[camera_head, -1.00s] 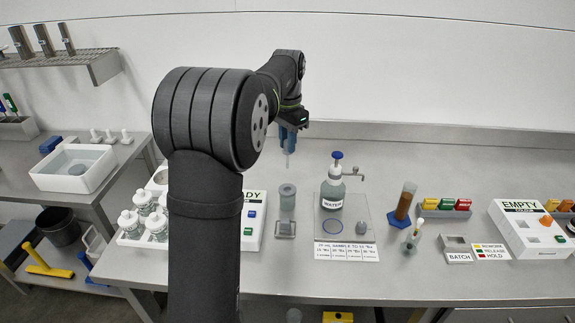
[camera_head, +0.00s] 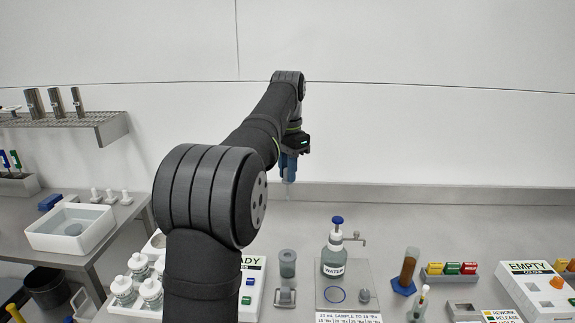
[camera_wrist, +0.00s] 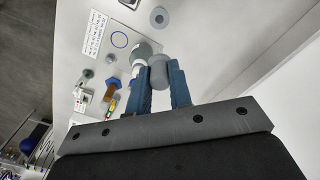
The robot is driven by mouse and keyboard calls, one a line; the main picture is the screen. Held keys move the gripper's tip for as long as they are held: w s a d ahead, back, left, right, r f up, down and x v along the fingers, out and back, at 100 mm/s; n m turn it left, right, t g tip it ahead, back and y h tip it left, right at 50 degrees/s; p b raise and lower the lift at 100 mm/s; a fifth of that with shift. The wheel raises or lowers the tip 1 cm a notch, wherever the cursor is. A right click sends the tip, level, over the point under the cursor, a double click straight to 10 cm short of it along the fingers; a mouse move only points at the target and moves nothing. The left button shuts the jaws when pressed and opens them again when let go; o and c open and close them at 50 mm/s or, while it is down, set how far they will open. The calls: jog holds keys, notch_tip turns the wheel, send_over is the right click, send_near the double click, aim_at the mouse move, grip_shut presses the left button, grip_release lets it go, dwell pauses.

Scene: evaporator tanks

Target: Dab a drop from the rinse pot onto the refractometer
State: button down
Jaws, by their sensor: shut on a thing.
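My gripper (camera_head: 289,176) is shut on a grey, round-ended tool (camera_wrist: 158,72) with a thin pale tip pointing down in the head view. It hangs in the air near the back wall, above and behind the bench items. A grey translucent pot (camera_head: 288,264), which may be the rinse pot, stands below it. A small metal device (camera_head: 285,298) sits just in front of that pot; I cannot tell whether it is the refractometer. Whether a drop hangs on the tip is too small to see.
A WATER bottle (camera_head: 333,262) with a blue top stands on a mat right of the pot. A brown tube (camera_head: 408,266) and the EMPTY tray (camera_head: 535,288) are right. The back strip of bench is clear.

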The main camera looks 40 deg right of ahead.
notch_tip(320, 180, down, 16)
dwell(1.5)
jog(key=shift+a+r, duration=0.1)
jog(key=w+a+f+n, duration=0.2)
jog(key=a+n, duration=0.4)
jog(key=a, duration=1.6)
jog(key=shift+w, duration=0.2)
jog(key=shift+a, duration=0.1)
jog(key=shift+f, duration=1.6)
